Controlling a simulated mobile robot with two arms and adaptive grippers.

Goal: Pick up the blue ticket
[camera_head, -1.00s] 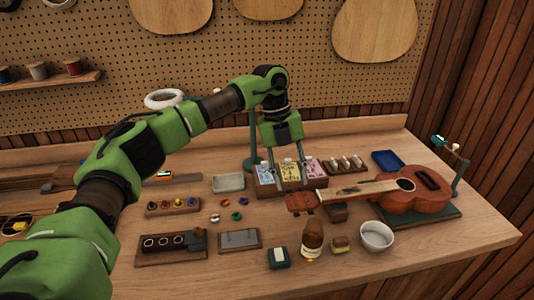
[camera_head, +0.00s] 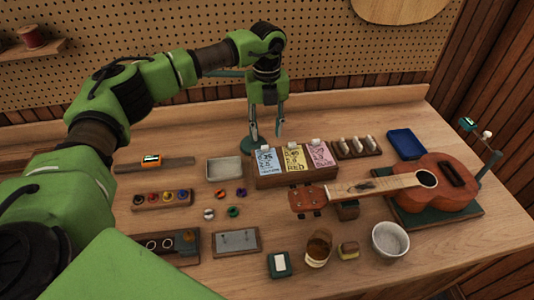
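The blue ticket (camera_head: 266,160) stands upright at the left end of a wooden holder (camera_head: 297,180). A yellow ticket (camera_head: 294,157) marked RED and a pink ticket (camera_head: 320,154) stand to its right. Each has a small pale tab at its top. My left gripper (camera_head: 267,136) points down just above the blue ticket in the picture. Its two fingers are apart with nothing between them. I cannot tell its exact depth relative to the ticket. My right gripper is out of view.
A ukulele (camera_head: 400,182) rests on a green stand at right, its headstock close to the holder. A grey tray (camera_head: 224,168) lies left of the holder and a pegged block (camera_head: 357,147) right of it. A jar (camera_head: 318,247) and white bowl (camera_head: 390,240) stand in front.

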